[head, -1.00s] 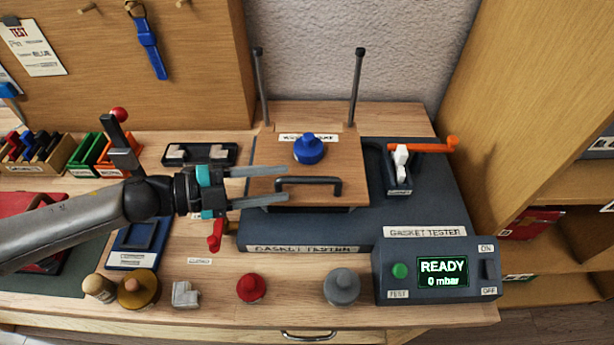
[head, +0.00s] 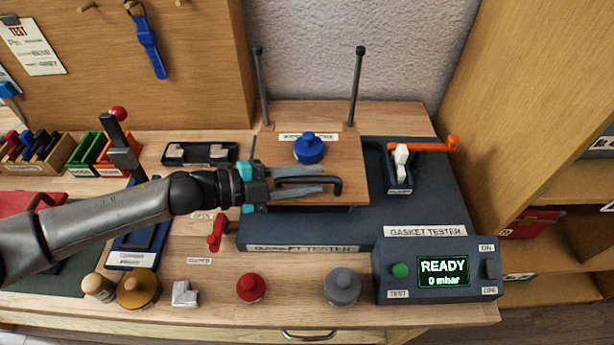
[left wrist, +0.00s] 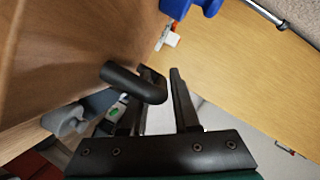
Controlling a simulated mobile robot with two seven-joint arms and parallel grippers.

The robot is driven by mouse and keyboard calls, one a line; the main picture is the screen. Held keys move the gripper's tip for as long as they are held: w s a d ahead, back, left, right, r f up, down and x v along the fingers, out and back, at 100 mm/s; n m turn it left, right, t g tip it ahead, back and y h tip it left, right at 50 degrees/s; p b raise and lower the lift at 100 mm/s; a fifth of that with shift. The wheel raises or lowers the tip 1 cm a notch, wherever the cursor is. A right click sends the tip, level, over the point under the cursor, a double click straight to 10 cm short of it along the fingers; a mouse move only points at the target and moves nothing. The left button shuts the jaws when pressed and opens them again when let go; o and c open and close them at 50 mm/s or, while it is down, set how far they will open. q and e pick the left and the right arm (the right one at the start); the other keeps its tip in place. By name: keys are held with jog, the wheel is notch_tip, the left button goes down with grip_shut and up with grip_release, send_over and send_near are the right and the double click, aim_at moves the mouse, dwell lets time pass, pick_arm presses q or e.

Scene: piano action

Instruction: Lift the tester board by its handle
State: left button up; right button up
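The tester board (head: 348,160), a wooden plate with a blue knob (head: 309,148), lies over the dark gasket tester base (head: 420,205). Its black bar handle (head: 338,187) is at the front edge. My left gripper (head: 323,179) is at the handle, its fingers reaching along it from the left and hiding part of it. In the left wrist view the handle (left wrist: 135,82) overlaps one finger, and a clear gap shows between the fingers (left wrist: 160,75). The gripper looks open; I cannot tell whether it touches the handle. My right gripper is out of view.
Two upright posts (head: 355,88) stand behind the board. An orange-handled clamp (head: 430,146) is to its right. The READY display box (head: 440,272) sits front right. Red (head: 250,287) and grey (head: 342,286) knobbed pieces stand in front. A wooden panel rises at the right.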

pick_arm(q)
grip_shut()
dwell(1.0)
